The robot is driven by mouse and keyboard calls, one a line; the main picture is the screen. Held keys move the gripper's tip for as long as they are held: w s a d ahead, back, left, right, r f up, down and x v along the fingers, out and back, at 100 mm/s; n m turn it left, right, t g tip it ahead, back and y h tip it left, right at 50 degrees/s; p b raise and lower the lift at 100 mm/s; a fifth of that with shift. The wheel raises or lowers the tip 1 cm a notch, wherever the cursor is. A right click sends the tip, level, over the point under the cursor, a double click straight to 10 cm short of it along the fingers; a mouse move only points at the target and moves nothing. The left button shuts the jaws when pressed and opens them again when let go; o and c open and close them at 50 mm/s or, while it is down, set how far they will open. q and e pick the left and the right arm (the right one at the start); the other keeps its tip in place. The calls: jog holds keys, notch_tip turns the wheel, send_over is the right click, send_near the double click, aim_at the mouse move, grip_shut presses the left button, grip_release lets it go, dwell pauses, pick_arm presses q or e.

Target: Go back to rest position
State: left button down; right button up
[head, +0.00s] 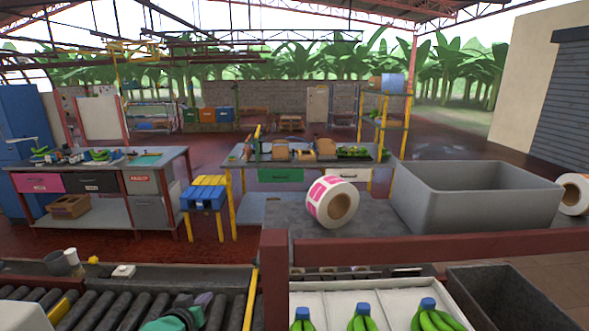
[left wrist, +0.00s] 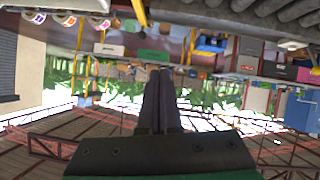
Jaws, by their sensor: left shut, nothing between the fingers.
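My left gripper (head: 204,299) shows at the bottom of the head view, low over the roller conveyor (head: 108,306). Its body is green and its fingers are dark. In the left wrist view its two dark fingers (left wrist: 160,72) lie side by side, shut with nothing between them. That view looks upside down, with the roof at the bottom. My right gripper is not in view.
A white tray (head: 318,297) with several green banana bunches (head: 362,320) is right of the conveyor. Behind a red beam (head: 450,247) are a label roll (head: 332,202) and a grey basin (head: 476,205). A dark crate (head: 505,300) is at lower right.

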pick_arm(q)
jog(key=s+f+m+g, duration=0.1)
jog(key=s+f+g, duration=0.2)
jog(key=s, duration=0.7)
jog(key=s+f+m+g, duration=0.2)
jog(key=s+f+g, duration=0.1)
jog(key=s, duration=0.6)
jog(key=s+f+m+g, duration=0.1)
jog(key=s+f+g, duration=0.2)
jog(key=s, duration=0.7)
notch_tip(320, 180, down, 30)
jog(key=s+f+g+b, duration=0.1)
jog(key=s+b, duration=0.2)
jog(key=b, duration=0.4)
jog(key=s+a+f+g+b, duration=0.1)
jog(key=s+f+b, duration=0.3)
jog(key=s+f, duration=1.1)
jog(key=shift+s+a+f+m+y, duration=0.2)
jog(key=shift+a+f+m+y, duration=0.1)
jog(key=shift+a+f, duration=0.55)
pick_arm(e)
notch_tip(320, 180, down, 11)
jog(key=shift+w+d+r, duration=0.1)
